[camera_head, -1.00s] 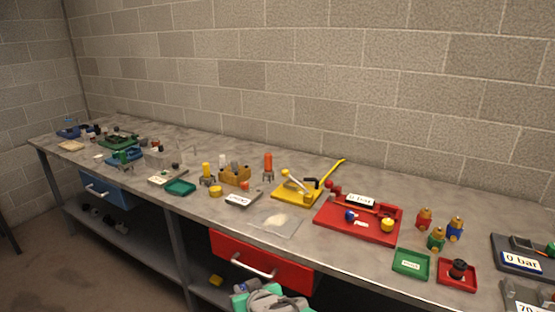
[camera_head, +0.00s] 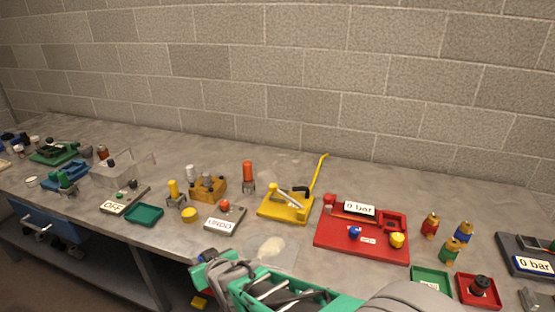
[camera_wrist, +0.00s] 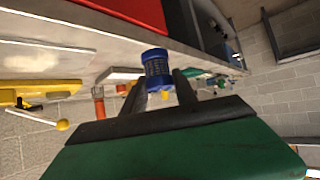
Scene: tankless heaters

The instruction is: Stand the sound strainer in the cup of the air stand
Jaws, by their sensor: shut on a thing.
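In the wrist view, my gripper (camera_wrist: 161,86) is shut on a blue ribbed cylinder, the strainer (camera_wrist: 157,66), held between the two dark fingers in front of the bench. In the head view, my green and grey gripper (camera_head: 208,262) is at the bench's front edge, low in the picture; the strainer is hard to make out there. I cannot tell for certain which fixture is the air stand. Small stands on the bench hold a yellow cylinder (camera_head: 174,188) and an orange cylinder (camera_head: 248,172). A red station (camera_head: 330,240) carries a "0 bar" display.
A yellow press (camera_head: 283,207) with a raised lever stands mid-bench. Several brass pieces with coloured bands, including a red-banded one (camera_head: 431,226), stand at right. A green tray (camera_head: 444,276) and a red tray (camera_head: 478,300) lie at the front right. A teal tray (camera_head: 145,215) lies left.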

